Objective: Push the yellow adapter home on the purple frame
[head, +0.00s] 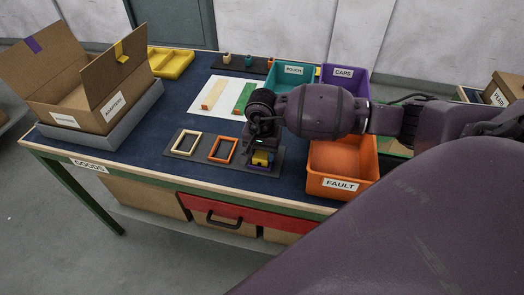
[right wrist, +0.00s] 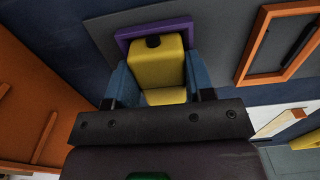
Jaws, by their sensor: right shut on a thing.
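The yellow adapter (head: 262,157) is a small block at the front right of the dark grey mat in the head view. It also shows in the right wrist view (right wrist: 157,68), between the two blue fingers of my right gripper (right wrist: 159,80), which is shut on it. The purple frame (right wrist: 124,37) lies flat beyond the adapter's far end, which overlaps it. I cannot tell how deep the adapter sits in the frame. A dark round spot shows at that end. In the head view my right gripper (head: 262,149) points down over the adapter. My left gripper is not in view.
An orange frame (head: 223,150) and a cream frame (head: 186,144) lie left on the mat. The orange FAULT bin (head: 341,186) stands close on the right, with teal (head: 292,72) and purple (head: 344,74) bins behind. An open cardboard box (head: 85,112) is far left.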

